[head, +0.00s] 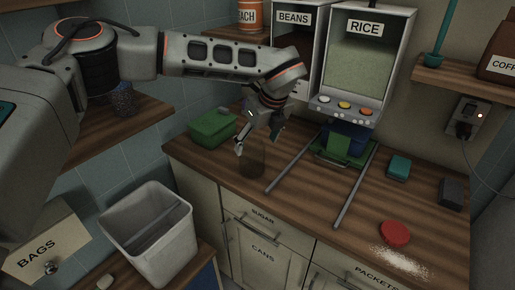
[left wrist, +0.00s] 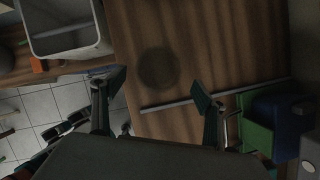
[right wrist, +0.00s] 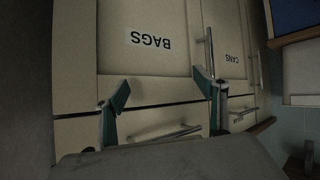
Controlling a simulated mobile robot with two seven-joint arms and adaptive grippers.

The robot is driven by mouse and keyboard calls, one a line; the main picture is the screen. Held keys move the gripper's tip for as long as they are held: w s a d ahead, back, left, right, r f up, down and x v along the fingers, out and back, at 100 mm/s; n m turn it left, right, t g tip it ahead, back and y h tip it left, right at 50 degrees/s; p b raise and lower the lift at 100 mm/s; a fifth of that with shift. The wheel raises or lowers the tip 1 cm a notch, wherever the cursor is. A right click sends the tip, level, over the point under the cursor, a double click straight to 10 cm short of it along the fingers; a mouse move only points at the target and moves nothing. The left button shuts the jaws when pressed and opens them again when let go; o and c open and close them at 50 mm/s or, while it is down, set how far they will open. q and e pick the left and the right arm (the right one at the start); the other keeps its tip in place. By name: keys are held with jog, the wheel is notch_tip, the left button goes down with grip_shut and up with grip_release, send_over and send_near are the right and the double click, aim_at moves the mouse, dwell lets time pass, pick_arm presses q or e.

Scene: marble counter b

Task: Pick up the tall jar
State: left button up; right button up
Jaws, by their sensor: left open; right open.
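The tall jar (head: 252,163) looks dark and see-through. It stands upright on the wooden counter, left of the metal rails. In the left wrist view the jar (left wrist: 158,68) shows from above as a dark round shape. My left gripper (head: 258,140) is open and points down just above the jar, partly in front of its top. In the left wrist view its fingertips (left wrist: 158,88) lie on either side of the jar; I cannot tell whether they touch it. My right gripper (right wrist: 162,88) is open and empty, facing cabinet fronts, outside the head view.
A green box (head: 213,128) stands behind the jar to the left. Two metal rails (head: 293,163) run forward from the dispensers (head: 365,60), with a blue container (head: 346,137) between them. A red round object (head: 395,233) lies by spilled white powder (head: 402,262). A bin (head: 150,235) stands front left.

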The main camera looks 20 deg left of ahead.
pick_arm(q)
jog(key=shift+w+a, duration=0.1)
jog(key=shift+a, duration=0.15)
jog(key=shift+a+f, duration=0.15)
jog(key=shift+f, duration=0.45)
jog(key=shift+a+f, duration=0.15)
jog(key=shift+f, duration=0.45)
jog(key=p+x, duration=0.1)
jog(key=x, duration=0.3)
jog(key=shift+d+f, duration=0.15)
jog(key=shift+f, duration=0.4)
pick_arm(e)
jog(key=shift+s+a, duration=0.1)
jog(key=shift+s, duration=0.8)
pick_arm(q)
jog(key=shift+c, duration=0.3)
jog(key=c, duration=1.2)
jog(key=shift+c, duration=0.4)
pick_arm(e)
jog(key=shift+s+f+g, duration=0.2)
jog(key=shift+f+g, duration=0.1)
